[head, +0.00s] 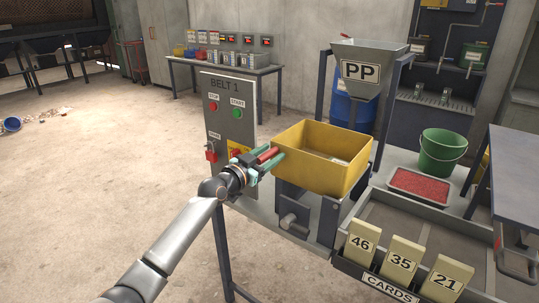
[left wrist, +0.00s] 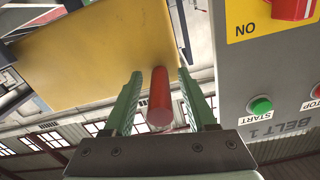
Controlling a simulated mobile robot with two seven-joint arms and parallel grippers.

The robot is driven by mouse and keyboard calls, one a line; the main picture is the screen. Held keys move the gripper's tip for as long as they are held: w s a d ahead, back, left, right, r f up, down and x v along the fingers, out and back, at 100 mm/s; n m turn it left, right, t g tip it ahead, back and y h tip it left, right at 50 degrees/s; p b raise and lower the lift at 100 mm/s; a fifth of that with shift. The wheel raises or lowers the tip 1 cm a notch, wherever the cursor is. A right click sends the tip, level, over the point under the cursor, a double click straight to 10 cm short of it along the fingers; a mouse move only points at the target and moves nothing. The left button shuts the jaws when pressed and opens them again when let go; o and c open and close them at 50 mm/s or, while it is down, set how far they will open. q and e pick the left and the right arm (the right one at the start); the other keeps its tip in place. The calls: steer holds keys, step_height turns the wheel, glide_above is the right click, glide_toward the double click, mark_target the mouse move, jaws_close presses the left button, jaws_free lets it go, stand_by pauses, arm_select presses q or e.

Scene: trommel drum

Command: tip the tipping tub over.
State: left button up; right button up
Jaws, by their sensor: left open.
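The tipping tub (head: 323,167) is a yellow open-topped box, upright on a grey stand on the bench. Its yellow wall (left wrist: 95,55) fills the upper left of the left wrist view. A red bar handle (head: 267,156) sticks out at the tub's left side. My left gripper (head: 268,161) is open beside the tub. In the left wrist view its green fingers lie on either side of the red handle (left wrist: 160,100), with gaps showing. The tub's floor is mostly hidden by its walls. My right gripper is not in view.
The BELT 1 control panel (head: 222,94) stands close behind my left gripper. A PP hopper (head: 361,70) stands behind the tub. A green bucket (head: 440,153), a tray of red granules (head: 428,187) and numbered cards (head: 402,258) are to the right.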

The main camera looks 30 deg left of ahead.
arm_select(q)
jaws_close()
stand_by(0.3)
stand_by(1.1)
